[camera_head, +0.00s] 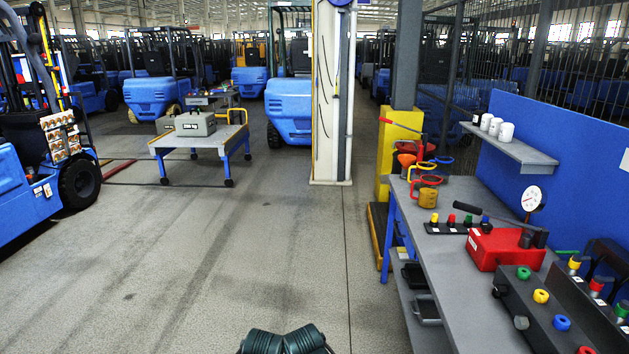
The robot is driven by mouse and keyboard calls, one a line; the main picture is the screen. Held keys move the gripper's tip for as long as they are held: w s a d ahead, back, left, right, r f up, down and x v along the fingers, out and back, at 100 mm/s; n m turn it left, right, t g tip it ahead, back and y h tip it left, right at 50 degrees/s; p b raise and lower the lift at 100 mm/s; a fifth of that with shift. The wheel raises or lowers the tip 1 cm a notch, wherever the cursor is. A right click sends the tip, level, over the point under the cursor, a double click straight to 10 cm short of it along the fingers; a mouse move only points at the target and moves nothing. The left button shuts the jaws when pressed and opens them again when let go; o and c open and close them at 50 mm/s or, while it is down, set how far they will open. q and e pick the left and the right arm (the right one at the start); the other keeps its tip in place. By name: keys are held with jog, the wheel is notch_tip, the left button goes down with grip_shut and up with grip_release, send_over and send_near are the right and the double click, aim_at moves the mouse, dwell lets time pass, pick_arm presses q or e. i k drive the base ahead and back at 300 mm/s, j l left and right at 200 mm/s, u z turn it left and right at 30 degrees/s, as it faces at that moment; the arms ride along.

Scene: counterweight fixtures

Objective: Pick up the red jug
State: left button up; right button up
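A cluster of small jugs with looped handles stands at the far end of the grey workbench (468,300), at right in the head view. A reddish-orange jug (406,160) is at the back of this cluster, partly hidden by other handles. A yellow-orange jug (428,198) stands in front of it, and red, yellow and blue handles overlap around them. At this distance I cannot tell clearly which handle belongs to which jug. No gripper fingers show. Only dark ribbed parts, probably mine, show at the bottom edge, well away from the bench.
A red box with a lever (495,249), a round gauge (531,198) and racks of coloured knobs (549,310) fill the near bench. A shelf (513,148) with white cups is above. A yellow-based pillar stands behind the jugs. The floor left of the bench is clear.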

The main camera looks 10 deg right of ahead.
aim_at(427, 199)
jog(key=i+j+z, duration=0.1)
jog(key=i+z, duration=0.35)
jog(key=i+j+z, duration=0.3)
jog(key=i+z, duration=0.15)
jog(key=i+j+z, duration=0.7)
jog(key=j+z, duration=0.2)
jog(key=i+j+z, duration=0.2)
jog(key=j+z, duration=0.25)
jog(key=j, duration=0.15)
jog(key=j+z, duration=0.45)
jog(key=j, duration=0.2)
jog(key=i, duration=0.05)
